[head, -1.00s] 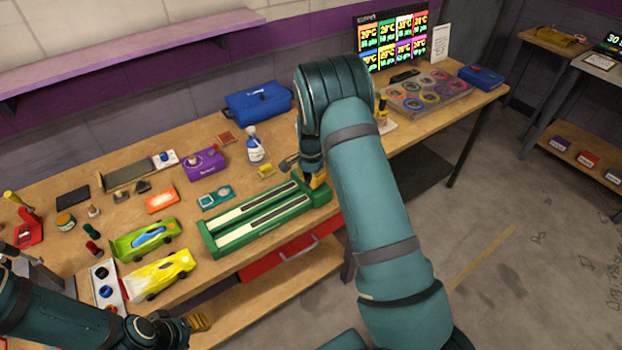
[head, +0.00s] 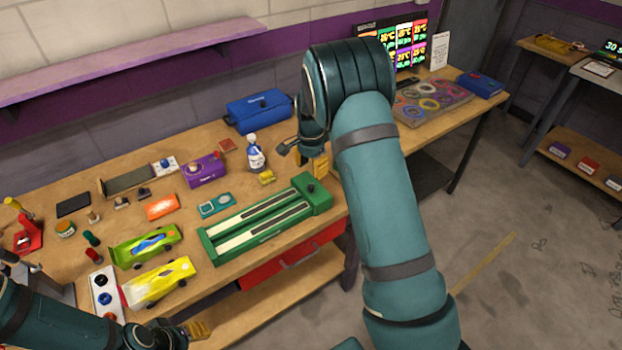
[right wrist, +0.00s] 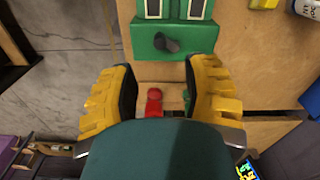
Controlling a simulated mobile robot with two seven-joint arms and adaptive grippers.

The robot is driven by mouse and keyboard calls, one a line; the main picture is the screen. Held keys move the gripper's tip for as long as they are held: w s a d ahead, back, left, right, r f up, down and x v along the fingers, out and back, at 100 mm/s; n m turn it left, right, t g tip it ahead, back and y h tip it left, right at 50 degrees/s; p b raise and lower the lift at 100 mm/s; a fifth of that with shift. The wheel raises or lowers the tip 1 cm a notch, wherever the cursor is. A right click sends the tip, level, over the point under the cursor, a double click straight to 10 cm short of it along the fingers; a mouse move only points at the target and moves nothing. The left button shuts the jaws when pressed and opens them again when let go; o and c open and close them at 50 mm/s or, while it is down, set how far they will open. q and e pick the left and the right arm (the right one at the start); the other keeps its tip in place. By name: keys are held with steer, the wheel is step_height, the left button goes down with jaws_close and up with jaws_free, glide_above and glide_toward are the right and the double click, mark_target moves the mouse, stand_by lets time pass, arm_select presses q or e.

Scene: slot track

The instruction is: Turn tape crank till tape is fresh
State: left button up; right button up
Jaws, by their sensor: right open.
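The green tape unit (head: 268,232) lies on the workbench with two long pale strips that have dark sections. A dark crank knob (head: 311,187) sits on its right end block. In the right wrist view the unit's end block (right wrist: 195,38) and the crank (right wrist: 168,43) show just beyond the fingertips. My right gripper (head: 313,162) is open and empty, behind and above the crank, apart from it; its yellow fingers (right wrist: 160,78) stand wide apart in the wrist view. My left gripper (head: 197,329) shows only partly at the bottom left; its finger gap is hidden.
A spray bottle (head: 256,153) and a yellow block (head: 266,177) stand behind the unit. A red drawer (head: 292,262) is below the bench top.

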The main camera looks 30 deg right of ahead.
step_height(320, 180, up, 4)
steer(key=shift+f, duration=0.1)
stand_by(0.6)
